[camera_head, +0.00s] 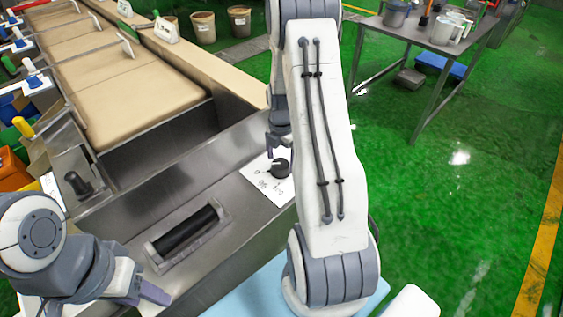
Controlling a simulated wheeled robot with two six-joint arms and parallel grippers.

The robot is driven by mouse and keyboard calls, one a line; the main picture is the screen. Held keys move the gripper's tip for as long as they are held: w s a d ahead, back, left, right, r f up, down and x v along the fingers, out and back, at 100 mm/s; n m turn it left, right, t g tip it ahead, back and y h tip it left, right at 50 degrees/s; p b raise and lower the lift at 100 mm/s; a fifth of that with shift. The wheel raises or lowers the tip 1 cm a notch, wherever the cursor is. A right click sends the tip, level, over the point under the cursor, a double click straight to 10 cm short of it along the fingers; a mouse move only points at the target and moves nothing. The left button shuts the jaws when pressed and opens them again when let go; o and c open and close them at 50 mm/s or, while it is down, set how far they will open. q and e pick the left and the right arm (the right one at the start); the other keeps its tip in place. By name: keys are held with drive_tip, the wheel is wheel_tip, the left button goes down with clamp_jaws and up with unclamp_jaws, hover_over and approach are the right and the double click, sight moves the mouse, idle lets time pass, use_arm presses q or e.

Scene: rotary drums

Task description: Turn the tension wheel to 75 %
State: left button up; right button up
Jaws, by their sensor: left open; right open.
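The tension wheel appears to be the black round knob (280,169) on a white marked plate (262,184) at the machine's front edge. The marks on the plate are too small to read, and my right arm hides its right part. My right gripper (277,146) is open, just above and behind the knob in the picture. I cannot tell whether its fingers touch the knob. My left gripper (150,292) is open and empty at the lower left, over the metal front of the machine, well apart from the knob.
A black roller (186,231) sits in a metal frame left of the knob. A black lever (78,184) stands further left. Long tan belts (140,95) run behind. A table with pots (440,33) stands at the back right. The green floor (460,190) on the right is clear.

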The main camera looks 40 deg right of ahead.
drive_tip(key=shift+f, duration=1.1)
drive_tip(key=c, duration=1.3)
